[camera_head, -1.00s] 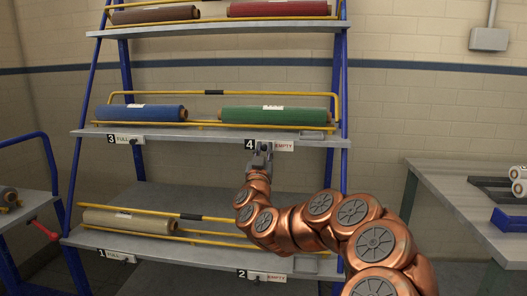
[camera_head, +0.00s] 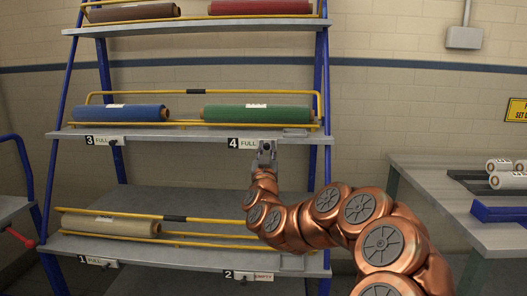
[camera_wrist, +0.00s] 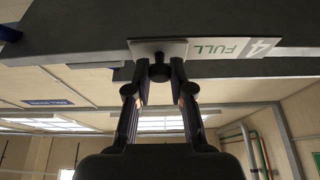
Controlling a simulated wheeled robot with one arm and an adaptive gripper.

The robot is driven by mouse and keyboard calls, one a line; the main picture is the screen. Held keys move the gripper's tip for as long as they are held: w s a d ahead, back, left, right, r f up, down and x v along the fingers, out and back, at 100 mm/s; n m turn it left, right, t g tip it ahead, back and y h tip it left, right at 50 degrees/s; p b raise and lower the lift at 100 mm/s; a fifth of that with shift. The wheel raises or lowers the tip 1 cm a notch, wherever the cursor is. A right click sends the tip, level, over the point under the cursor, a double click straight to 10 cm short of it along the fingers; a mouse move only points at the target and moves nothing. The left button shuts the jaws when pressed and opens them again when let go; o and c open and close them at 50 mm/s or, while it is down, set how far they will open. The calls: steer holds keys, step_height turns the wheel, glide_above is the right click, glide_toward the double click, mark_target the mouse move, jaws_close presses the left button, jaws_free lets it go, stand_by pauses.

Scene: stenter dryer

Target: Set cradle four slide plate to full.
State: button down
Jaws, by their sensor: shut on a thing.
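The cradle four slide plate (camera_head: 258,142) is on the front edge of the middle shelf and reads FULL beside the number 4. In the wrist view the plate (camera_wrist: 180,50) appears upside down, with FULL in green. Its dark round knob (camera_wrist: 159,72) stands between the fingers. My gripper (camera_head: 266,150) is at the plate's right end, below the shelf edge, shut on the knob. In the wrist view the fingertips of my gripper (camera_wrist: 159,80) flank the knob. A green roll (camera_head: 255,112) lies in the cradle above.
The plate for cradle three (camera_head: 105,140) reads FULL, with a blue roll (camera_head: 135,112) above it. Below, cradle one's plate (camera_head: 97,261) reads FULL and cradle two's (camera_head: 250,276) reads EMPTY. A grey table (camera_head: 440,185) stands at the right.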

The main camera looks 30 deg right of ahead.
steer(key=shift+s+d, duration=0.1)
steer(key=shift+d, duration=0.2)
steer(key=c, duration=1)
jaws_free()
steer(key=shift+c, duration=0.2)
steer(key=shift+s+a, duration=0.1)
steer(key=shift+a, duration=0.1)
steer(key=v, duration=0.7)
steer(key=shift+s, duration=0.1)
